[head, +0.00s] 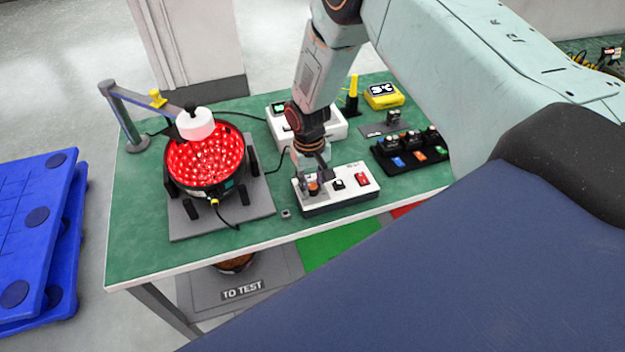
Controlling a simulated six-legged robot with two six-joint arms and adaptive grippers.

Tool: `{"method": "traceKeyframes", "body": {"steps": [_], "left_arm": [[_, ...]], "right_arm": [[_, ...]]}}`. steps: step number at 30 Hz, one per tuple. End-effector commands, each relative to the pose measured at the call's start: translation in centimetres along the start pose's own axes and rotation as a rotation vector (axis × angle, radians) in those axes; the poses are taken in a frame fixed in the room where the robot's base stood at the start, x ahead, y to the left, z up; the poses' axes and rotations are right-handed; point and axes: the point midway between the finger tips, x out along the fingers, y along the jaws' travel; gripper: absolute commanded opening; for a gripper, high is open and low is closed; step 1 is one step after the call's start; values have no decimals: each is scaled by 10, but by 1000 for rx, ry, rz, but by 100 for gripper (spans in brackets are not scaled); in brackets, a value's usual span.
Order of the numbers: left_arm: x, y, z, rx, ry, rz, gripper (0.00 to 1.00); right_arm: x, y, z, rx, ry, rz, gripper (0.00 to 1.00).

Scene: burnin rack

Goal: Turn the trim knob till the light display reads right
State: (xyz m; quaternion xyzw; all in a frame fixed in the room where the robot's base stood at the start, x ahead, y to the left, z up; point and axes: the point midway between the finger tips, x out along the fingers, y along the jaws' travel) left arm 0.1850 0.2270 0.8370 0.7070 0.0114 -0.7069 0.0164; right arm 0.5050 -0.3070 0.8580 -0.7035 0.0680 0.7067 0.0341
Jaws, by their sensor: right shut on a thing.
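My right gripper (314,181) comes down from above and is shut on the knob. The box also carries a black switch and a red switch to the right of the knob. The light display (205,160) is a round black-rimmed lamp full of lit red lights, on a grey plate at the left of the green table. A white-capped arm reaches over it and hides part of its top. My left gripper is not in view.
Behind the box stands a white instrument (280,108) with a small green screen. A yellow meter (383,95) and a black tray (408,150) of small parts lie at the right. Blue pallets (30,225) stand on the floor at left. The table's front left is clear.

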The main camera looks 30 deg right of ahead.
Motion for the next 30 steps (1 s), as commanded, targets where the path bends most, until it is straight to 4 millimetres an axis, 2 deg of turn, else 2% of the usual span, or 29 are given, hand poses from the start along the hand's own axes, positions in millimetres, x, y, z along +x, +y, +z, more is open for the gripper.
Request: {"method": "traceKeyframes", "body": {"steps": [9, 24, 25, 30], "left_arm": [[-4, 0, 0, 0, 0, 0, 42], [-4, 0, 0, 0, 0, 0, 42], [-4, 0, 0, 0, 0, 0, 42], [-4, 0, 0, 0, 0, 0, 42]], "right_arm": [[-2, 0, -3, 99, 2, -1, 0], [-2, 0, -3, 113, 3, -1, 0], [-2, 0, -3, 113, 3, -1, 31], [-1, 0, -2, 113, 0, -1, 45]]}}
